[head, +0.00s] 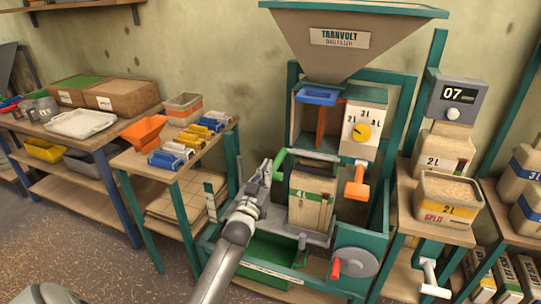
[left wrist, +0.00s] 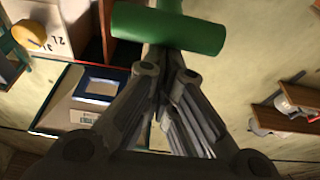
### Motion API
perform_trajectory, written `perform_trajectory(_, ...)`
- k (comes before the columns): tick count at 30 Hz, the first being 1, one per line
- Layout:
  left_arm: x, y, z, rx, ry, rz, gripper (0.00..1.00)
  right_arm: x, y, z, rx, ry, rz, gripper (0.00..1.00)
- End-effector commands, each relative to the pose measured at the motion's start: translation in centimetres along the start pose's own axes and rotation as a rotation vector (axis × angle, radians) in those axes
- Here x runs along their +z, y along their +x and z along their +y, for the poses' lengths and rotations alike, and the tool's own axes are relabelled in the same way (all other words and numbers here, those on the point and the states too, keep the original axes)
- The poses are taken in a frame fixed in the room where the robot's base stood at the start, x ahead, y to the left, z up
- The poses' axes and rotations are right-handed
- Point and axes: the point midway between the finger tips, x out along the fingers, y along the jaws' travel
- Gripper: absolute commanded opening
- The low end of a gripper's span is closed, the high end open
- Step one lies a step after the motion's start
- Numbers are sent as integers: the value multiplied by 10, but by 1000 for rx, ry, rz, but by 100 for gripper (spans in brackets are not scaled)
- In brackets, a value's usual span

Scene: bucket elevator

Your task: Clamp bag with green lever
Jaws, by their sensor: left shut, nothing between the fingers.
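The green lever (head: 279,164) is a rounded green handle on the left side of the bag filler (head: 340,37). In the left wrist view, the lever (left wrist: 168,28) lies across the fingertips. My left gripper (head: 264,172) is shut and empty, its tips close beside the lever; I cannot tell if they touch it. It also shows in the left wrist view (left wrist: 163,58). A tan bag (head: 311,198) with a green band stands upright in the filler below the spout, behind my arm. My right gripper is not in view.
An orange handle (head: 357,184) and a yellow dial (head: 362,132) are on the filler's right. A green bin (head: 268,256) sits low in the frame. A side table (head: 140,165) at left holds colored clips. A scale (head: 457,99) stands at right.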

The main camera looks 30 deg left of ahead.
Motion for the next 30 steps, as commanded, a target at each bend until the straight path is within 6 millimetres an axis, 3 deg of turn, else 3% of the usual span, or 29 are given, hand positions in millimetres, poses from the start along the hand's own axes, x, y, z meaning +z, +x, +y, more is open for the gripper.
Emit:
perform_trajectory(12, 26, -10, 0, 0, 0, -3, 0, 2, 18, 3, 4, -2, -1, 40)
perform_trajectory(30, 29, -10, 0, 0, 0, -3, 0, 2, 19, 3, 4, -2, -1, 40)
